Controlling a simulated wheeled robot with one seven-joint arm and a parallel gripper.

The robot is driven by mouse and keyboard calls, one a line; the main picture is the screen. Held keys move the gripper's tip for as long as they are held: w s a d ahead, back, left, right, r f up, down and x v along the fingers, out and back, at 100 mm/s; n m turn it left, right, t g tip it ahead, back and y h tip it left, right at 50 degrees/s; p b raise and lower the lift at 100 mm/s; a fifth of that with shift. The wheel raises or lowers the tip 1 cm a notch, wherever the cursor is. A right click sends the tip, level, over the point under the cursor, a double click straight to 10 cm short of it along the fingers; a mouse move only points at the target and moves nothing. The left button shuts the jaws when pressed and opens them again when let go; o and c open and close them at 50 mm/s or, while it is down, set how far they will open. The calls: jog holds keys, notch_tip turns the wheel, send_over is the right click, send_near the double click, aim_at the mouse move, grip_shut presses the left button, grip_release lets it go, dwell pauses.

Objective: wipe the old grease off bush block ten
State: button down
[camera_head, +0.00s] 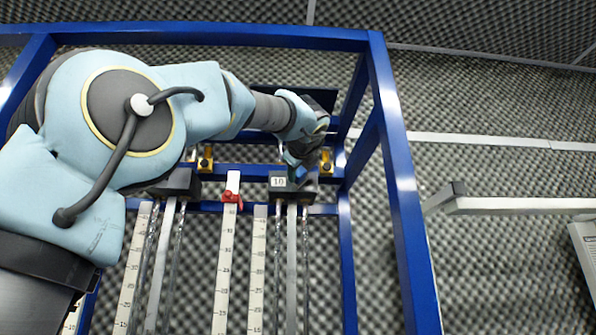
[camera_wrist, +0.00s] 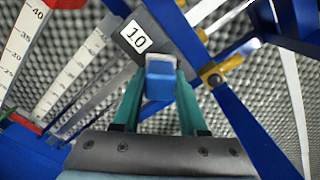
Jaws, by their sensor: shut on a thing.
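Bush block ten (camera_head: 284,194) is a dark block with a white "10" label, on the blue frame's crossbar above a rod. It also shows in the wrist view (camera_wrist: 163,38), just beyond my fingers. My gripper (camera_head: 294,172) is at the block's upper side, partly hidden by the wrist in the head view. In the wrist view its teal fingers (camera_wrist: 160,95) are shut on a small blue thing with a pale grey face (camera_wrist: 159,85). This thing overlaps the block's lower edge in that view; I cannot tell whether they touch. No grease can be made out.
A blue frame (camera_head: 392,180) surrounds the work, with an upright right of the block. Another dark block (camera_head: 176,183) is at the left. White scales (camera_head: 226,260), one with a red slider (camera_head: 231,197), and yellow brackets (camera_head: 326,162) are close by. A pale beam (camera_head: 510,205) is at the right.

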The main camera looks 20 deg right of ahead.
jog(key=shift+x, duration=0.85)
jog(key=shift+s+d, duration=0.1)
jog(key=shift+d, duration=0.05)
jog(key=shift+s+d, duration=0.3)
jog(key=shift+d, duration=0.45)
jog(key=shift+s+d, duration=0.3)
jog(key=shift+d, duration=0.5)
jog(key=d, duration=0.2)
jog(key=shift+s+d, duration=0.25)
jog(key=shift+d, duration=0.05)
jog(key=shift+w+a, duration=0.3)
jog(key=shift+a, duration=0.7)
jog(key=shift+w+a, duration=0.35)
jog(key=shift+a, duration=0.65)
jog(key=shift+w+a, duration=0.3)
jog(key=shift+a, duration=0.7)
